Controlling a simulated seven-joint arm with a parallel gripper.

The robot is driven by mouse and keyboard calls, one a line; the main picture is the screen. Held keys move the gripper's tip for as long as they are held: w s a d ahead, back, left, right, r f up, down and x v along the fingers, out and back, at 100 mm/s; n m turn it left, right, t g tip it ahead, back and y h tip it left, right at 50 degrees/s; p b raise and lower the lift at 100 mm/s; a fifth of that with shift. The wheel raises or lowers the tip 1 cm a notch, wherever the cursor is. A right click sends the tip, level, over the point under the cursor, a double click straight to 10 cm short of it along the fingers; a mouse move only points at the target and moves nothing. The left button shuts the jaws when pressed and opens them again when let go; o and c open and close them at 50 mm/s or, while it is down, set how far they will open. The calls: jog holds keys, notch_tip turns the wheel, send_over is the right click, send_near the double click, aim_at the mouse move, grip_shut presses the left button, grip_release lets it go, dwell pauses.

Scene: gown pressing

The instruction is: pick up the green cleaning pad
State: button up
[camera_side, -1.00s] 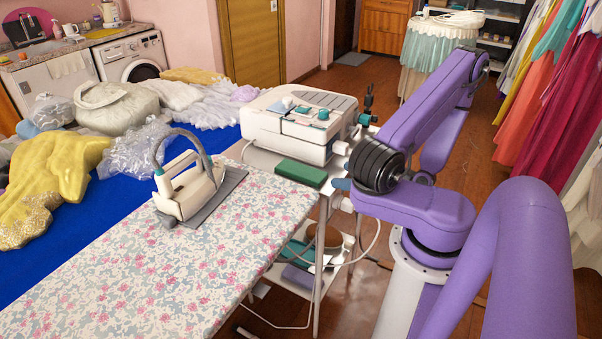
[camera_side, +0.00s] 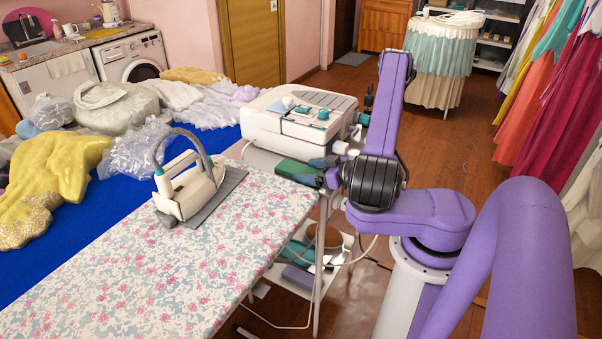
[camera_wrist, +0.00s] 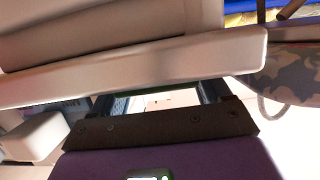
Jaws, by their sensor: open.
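The green cleaning pad (camera_side: 293,169) lies flat on the cart beside the white steam station, near the ironing board's far right corner. In the side view my gripper (camera_side: 318,171) is at the pad's right end and covers part of it. The gripper is open, with its two fingers (camera_wrist: 163,97) apart in the wrist view. I cannot tell whether the fingers touch the pad or stand around it. In the wrist view the pad is mostly hidden behind the pale machine body in the foreground.
The white steam station (camera_side: 295,125) stands right behind the pad, close to my gripper. The iron (camera_side: 188,186) rests on a grey mat on the floral ironing board (camera_side: 160,270). A lower cart shelf (camera_side: 325,270) holds several items, and a hose hangs beside it.

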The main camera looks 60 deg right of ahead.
aim_at(308, 172)
jog(key=shift+w+f, duration=0.1)
jog(key=shift+w, duration=0.4)
jog(key=c, duration=0.7)
jog(key=shift+c, duration=0.2)
notch_tip(308, 172, up, 18)
dwell(0.6)
